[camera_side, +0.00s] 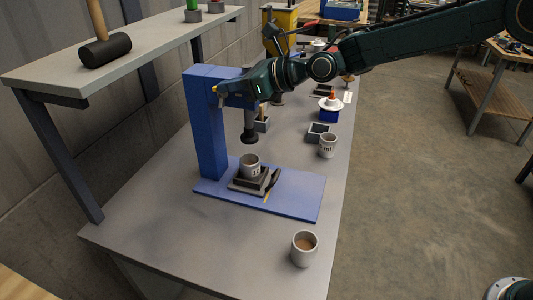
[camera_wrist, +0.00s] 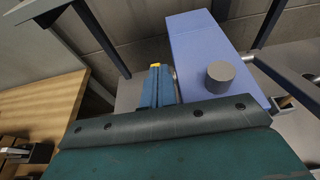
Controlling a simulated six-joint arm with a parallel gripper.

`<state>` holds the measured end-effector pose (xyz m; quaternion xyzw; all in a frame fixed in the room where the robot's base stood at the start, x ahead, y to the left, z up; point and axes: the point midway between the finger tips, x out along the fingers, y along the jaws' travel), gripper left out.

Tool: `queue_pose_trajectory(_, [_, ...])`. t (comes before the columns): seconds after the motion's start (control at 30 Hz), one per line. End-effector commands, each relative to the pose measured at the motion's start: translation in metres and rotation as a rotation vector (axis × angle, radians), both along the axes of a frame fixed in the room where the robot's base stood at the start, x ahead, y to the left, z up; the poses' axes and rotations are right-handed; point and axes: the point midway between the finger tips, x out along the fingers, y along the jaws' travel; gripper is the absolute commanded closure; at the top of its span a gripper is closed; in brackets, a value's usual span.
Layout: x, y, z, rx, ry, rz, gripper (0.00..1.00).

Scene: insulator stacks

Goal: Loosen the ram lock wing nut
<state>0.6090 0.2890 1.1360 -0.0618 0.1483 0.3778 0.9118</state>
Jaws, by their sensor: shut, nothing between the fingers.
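A blue press (camera_side: 205,125) stands on the bench, with its dark ram (camera_side: 249,128) hanging from the head. In the wrist view, the press (camera_wrist: 205,45) is at the upper right, with a grey cylinder (camera_wrist: 221,76) on its top face. My gripper (camera_side: 215,90) is beside the press head, its yellow tip near the column. In the wrist view, my gripper (camera_wrist: 158,68) has its blue fingers together and empty, just left of the press. I cannot make out the ram lock wing nut; the gripper and arm cover part of the head.
Another mug (camera_side: 328,146), a grey tray (camera_side: 318,131) and a filled cup (camera_side: 304,250) stand on the bench. A shelf (camera_side: 130,52) with a mallet (camera_side: 104,48) is at the left.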

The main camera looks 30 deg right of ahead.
Motion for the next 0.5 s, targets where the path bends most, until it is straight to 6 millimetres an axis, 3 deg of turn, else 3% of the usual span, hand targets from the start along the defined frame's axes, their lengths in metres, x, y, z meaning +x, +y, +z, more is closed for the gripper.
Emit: queue_pose_trajectory(0.5, [0.0037,0.0041,0.0046,0.001,0.000,0.001,1.00])
